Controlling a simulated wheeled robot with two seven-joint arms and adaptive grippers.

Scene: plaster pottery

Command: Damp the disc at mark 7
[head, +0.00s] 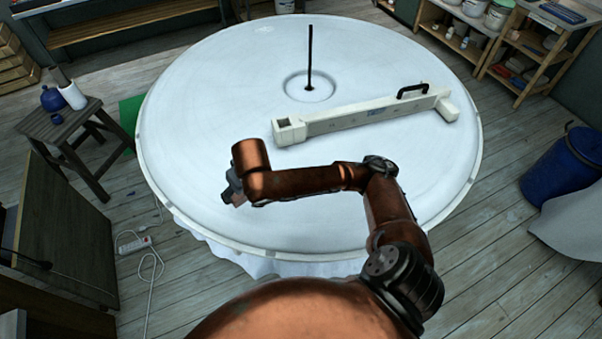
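A large white round disc (210,90) fills the middle of the head view, with a thin black upright rod (310,58) at its hub. A white beam (360,112) with a black handle (412,90) lies across it, with a square-holed block at its left end. Faint characters on the beam's side are too small to read, so I cannot pick out mark 7. My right gripper (229,193) is over the disc's front left part, below and left of the beam's block. My own wrist mostly hides it, so its fingers cannot be made out. My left gripper is out of view.
A dark stool (70,130) at left holds a blue jar (52,98) and a white cup (72,95). A blue barrel (568,165) stands at right. Shelves (470,30) line the back right. A power strip (134,245) and cable lie on the left floor.

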